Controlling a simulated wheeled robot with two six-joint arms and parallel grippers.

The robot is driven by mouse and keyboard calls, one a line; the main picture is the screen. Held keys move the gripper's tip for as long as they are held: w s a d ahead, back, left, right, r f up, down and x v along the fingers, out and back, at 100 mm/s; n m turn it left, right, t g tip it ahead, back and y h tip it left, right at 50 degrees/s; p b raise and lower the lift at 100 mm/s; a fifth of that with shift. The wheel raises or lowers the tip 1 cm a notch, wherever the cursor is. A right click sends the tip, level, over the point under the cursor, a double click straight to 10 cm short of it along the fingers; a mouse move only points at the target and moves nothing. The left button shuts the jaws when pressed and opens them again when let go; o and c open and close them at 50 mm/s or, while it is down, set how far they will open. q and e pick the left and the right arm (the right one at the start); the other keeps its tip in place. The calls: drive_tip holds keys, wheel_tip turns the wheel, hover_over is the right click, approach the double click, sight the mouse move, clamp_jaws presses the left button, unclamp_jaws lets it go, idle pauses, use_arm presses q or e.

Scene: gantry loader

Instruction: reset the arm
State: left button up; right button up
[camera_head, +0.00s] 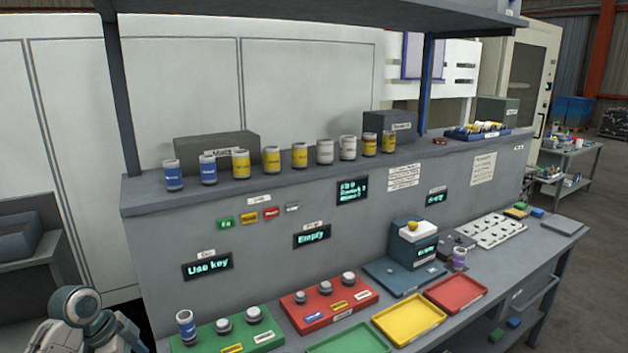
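Part of my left arm shows at the lower left edge, as pale rounded links with a dark teal joint beside the bench. No gripper fingers show there, so I cannot see my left gripper or anything it may hold. My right arm and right gripper are outside the view.
A green block (243,335), with a blue-labelled can (187,327) at its left, and a red block (330,299) carry silver knobs. Yellow (409,335) and red (456,308) trays lie beside them. Cans line the grey shelf (280,176). A panel (207,267) reads "Use key".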

use_arm(q)
drive_tip(key=s+d+f+n+y, duration=0.1)
drive_tip(key=s+d+f+n, duration=0.1)
drive_tip(key=s+d+f, duration=0.3)
drive_tip(key=s+d+f+n+y, duration=0.1)
drive_tip(key=s+d+f+n, duration=0.25)
drive_tip(key=s+f, duration=0.45)
drive_tip(key=s+d+r+n+t+y, duration=0.1)
drive_tip(key=s+n, duration=0.2)
drive_tip(key=s, duration=0.5)
drive_tip(key=s+d+n+t+y, duration=0.1)
drive_tip(key=s+d+n+y, duration=0.15)
drive_tip(key=s, duration=0.55)
drive_tip(key=a+f+g+b, duration=0.1)
drive_tip(key=a+f+b, duration=0.1)
drive_tip(key=f, duration=1.5)
drive_tip(key=a+f+g+b, duration=0.1)
drive_tip(key=a+f, duration=0.1)
drive_tip(key=f, duration=1.5)
drive_tip(key=s+f+n+b, duration=0.1)
drive_tip(key=s+f+b, duration=0.1)
drive_tip(key=s+f, duration=1.6)
wheel_tip(320, 180, down, 3)
drive_tip(key=shift+s+a+f+g+h+b, duration=0.1)
drive_tip(key=shift+s+a+g+h+b, duration=0.15)
drive_tip(key=shift+a+g+h+b, duration=0.15)
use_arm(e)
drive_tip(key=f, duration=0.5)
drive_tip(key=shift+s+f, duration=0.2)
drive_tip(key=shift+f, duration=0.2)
